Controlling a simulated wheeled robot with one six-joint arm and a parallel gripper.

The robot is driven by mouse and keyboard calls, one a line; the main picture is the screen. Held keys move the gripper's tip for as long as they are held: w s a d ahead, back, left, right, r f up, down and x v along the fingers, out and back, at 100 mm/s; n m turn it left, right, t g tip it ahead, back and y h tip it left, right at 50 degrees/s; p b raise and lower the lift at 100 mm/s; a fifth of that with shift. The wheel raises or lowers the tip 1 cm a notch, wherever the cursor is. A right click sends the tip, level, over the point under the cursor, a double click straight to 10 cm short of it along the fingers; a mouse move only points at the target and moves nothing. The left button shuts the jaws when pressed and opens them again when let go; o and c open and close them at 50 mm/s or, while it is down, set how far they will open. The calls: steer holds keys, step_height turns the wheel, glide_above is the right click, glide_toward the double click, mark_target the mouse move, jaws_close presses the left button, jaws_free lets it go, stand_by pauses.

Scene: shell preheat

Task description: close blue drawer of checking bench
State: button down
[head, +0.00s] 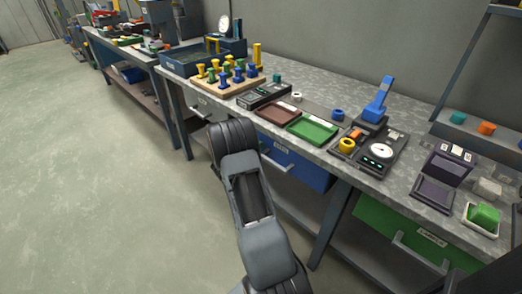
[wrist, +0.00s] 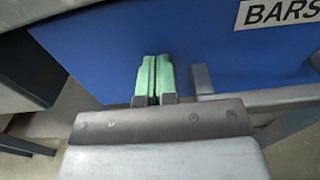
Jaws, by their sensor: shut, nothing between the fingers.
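The blue drawer (head: 312,174) is under the front edge of the checking bench (head: 355,163), with a pale bar handle and a white label. In the wrist view its blue front (wrist: 215,60) fills the upper middle, with a label reading "BARS" at the top right. The grey handle (wrist: 265,97) is right of my fingers. My gripper (wrist: 152,62) is shut and empty, its green fingertips together in front of the blue face, left of the handle. I cannot tell whether they touch it. In the head view my arm hides the gripper and the drawer's left part. How far the drawer stands out is unclear.
A green drawer (head: 405,232) is to the right and a grey drawer (head: 205,103) to the left. The bench top holds a red tray (head: 279,111), a green tray (head: 312,129) and a gauge unit (head: 378,152). A bench leg (head: 329,222) stands right of the blue drawer. The floor at left is clear.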

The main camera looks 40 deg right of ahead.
steer(key=shift+d+r, duration=0.15)
steer(key=shift+d, duration=0.2)
steer(key=shift+a, duration=0.1)
steer(key=a+p, duration=0.1)
steer(key=a, duration=1.3)
steer(key=shift+a, duration=0.25)
